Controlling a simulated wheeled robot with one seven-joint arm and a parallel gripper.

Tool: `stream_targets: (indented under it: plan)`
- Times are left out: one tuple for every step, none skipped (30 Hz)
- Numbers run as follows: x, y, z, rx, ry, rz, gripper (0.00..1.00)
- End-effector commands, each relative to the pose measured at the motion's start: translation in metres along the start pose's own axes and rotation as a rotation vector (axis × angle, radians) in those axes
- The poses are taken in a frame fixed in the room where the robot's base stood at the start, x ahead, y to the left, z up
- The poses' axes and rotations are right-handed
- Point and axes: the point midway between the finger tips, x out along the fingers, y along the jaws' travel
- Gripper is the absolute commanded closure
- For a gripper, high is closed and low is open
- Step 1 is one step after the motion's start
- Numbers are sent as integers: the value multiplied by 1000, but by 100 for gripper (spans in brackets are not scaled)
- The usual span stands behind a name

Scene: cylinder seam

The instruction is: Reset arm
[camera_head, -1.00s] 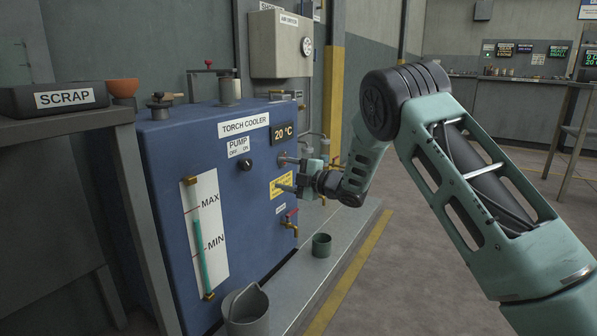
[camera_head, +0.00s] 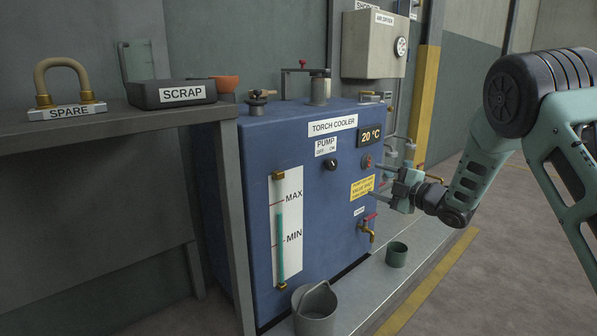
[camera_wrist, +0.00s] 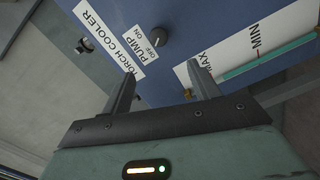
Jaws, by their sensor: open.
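My gripper (camera_head: 388,190) is in front of the right part of the torch cooler's blue front face (camera_head: 240,220), close to the yellow notice. In the wrist view its two fingers (camera_wrist: 162,92) stand apart with nothing between them. The black pump knob (camera_head: 331,164) is left of my gripper in the head view, and it also shows beyond the fingers in the wrist view (camera_wrist: 157,37). My arm reaches in from the right side of the head view.
A brass tap with a red handle (camera_head: 367,228) is just below my gripper. A green cup (camera_head: 396,254) and a grey bucket (camera_head: 315,308) stand low in front. A shelf (camera_head: 130,118) at left bears a scrap box (camera_head: 172,94) and a spare hose (camera_head: 62,80). Floor at right is clear.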

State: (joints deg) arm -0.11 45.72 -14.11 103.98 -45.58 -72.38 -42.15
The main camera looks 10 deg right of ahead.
Motion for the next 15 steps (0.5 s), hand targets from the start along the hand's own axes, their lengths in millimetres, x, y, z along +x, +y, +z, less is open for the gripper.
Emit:
stream_targets:
  plan:
    - [6, 6, -15, 43, -29, -10, 39]
    - [8, 7, -23, 80, -59, -24, 39]
    - [11, 8, -36, 139, -102, -45, 39]
    - [13, 7, -46, 188, -138, -64, 39]
    - [13, 6, -58, 240, -175, -86, 39]
    - [12, 2, -76, 314, -226, -120, 39]
    - [9, -2, -90, 368, -263, -149, 39]
    - [6, -7, -104, 421, -300, -180, 39]
    - [-2, -15, -124, 491, -350, -225, 39]
    - [-8, -21, -139, 541, -388, -261, 39]
    - [-17, -28, -156, 590, -425, -299, 39]
    - [-30, -38, -178, 652, -476, -351, 39]
    - [-41, -46, -194, 695, -515, -393, 39]
    - [-54, -54, -210, 734, -555, -435, 39]
    - [-72, -65, -231, 782, -608, -491, 39]
